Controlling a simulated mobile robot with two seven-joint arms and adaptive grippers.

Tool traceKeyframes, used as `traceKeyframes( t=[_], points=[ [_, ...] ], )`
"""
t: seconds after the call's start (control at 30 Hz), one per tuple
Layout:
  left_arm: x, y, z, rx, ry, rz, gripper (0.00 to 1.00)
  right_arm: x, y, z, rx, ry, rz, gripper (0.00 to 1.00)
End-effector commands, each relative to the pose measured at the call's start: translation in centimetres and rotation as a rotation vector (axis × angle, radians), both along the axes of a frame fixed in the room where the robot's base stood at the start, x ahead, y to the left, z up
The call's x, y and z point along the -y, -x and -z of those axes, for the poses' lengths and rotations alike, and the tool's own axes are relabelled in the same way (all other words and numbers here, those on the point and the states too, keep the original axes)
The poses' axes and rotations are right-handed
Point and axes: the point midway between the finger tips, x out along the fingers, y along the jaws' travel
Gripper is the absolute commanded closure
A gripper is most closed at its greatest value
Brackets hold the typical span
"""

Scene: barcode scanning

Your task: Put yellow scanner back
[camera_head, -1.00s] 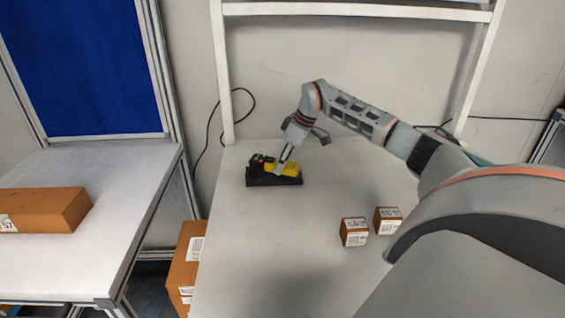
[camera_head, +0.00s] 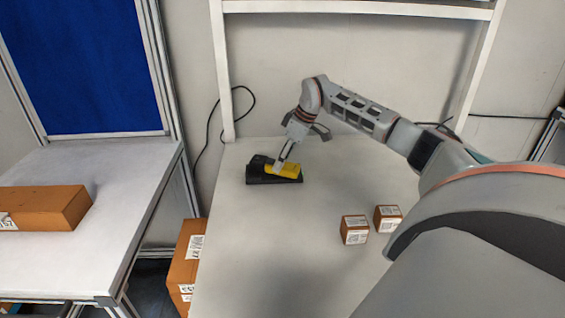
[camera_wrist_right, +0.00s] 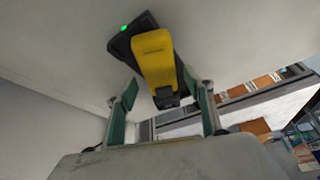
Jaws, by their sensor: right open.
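The yellow scanner (camera_head: 283,170) lies in its black dock (camera_head: 259,178) on the white table, near the back left. In the right wrist view the yellow scanner (camera_wrist_right: 154,62) sits on the black dock (camera_wrist_right: 121,45), which shows a small green light. My right gripper (camera_head: 279,165) is at the scanner from above. In the right wrist view my right gripper (camera_wrist_right: 162,100) is open, with one green-padded finger on each side of the scanner's near end and gaps between. My left gripper is not in view.
Two small brown labelled boxes (camera_head: 354,231) (camera_head: 388,219) stand on the table to the right of the dock. A brown carton (camera_head: 188,262) stands left of the table, and another carton (camera_head: 45,208) is on the left table. The front middle is clear.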

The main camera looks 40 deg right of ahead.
Motion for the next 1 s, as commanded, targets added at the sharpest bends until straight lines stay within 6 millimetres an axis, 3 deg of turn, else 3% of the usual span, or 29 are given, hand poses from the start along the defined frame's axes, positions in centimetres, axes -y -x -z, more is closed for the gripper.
traceKeyframes(
  t=[0.3,0.5,0.7,1.0],
  points=[
    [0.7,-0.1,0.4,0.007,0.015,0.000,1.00,1.3,2.3,-6.2,0.005,0.002,0.003,0.48],
    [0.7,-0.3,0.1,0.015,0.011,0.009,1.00,1.8,3.4,-9.2,0.003,0.002,0.001,0.48],
    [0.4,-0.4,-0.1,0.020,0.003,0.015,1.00,2.1,3.9,-10.4,0.000,0.001,0.000,0.48],
    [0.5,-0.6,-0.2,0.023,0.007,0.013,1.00,2.1,4.0,-10.5,0.000,0.001,0.000,0.48]
  ],
)
